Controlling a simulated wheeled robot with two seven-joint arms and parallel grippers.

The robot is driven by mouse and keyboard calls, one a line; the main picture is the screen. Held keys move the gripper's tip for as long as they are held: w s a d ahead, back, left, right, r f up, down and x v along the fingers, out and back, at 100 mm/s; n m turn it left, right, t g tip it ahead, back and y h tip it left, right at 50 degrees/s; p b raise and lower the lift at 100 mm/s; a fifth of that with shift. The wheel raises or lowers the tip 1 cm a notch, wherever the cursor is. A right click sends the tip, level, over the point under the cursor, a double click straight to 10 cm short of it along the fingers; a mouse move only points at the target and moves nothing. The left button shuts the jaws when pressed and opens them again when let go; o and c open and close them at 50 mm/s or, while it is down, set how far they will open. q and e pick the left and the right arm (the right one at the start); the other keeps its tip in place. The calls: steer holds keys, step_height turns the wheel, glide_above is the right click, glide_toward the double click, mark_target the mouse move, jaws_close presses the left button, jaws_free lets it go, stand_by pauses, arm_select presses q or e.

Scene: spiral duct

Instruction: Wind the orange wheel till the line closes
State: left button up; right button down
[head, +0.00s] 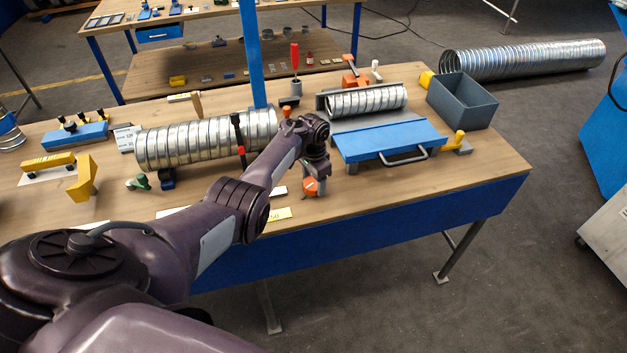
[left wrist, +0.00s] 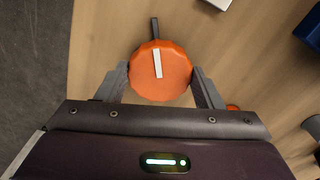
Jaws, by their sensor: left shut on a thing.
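The orange wheel (head: 310,187) is at the front edge of the workbench, partly hidden by my left gripper (head: 318,178). In the left wrist view the wheel (left wrist: 170,84) is seen face-on, with a white line (left wrist: 157,63) on its face. A dark bar (left wrist: 155,28) stands just beyond the wheel's rim. The white line points nearly straight at the bar, with a strip of orange between them. My left gripper (left wrist: 160,70) is shut on the wheel, one finger on each side. My right gripper is not in view.
A spiral duct (head: 190,143) lies in supports left of my left gripper. Behind and right are a blue plate with a handle (head: 390,140), a shorter duct piece (head: 367,100) and a grey bin (head: 463,100).

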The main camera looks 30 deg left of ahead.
mark_target(314, 182)
arm_select(q)
steer(key=shift+w+r, duration=0.1)
steer(key=o, duration=1)
steer(key=shift+c, duration=0.2)
step_height(314, 182, up, 8)
steer(key=shift+f, duration=0.15)
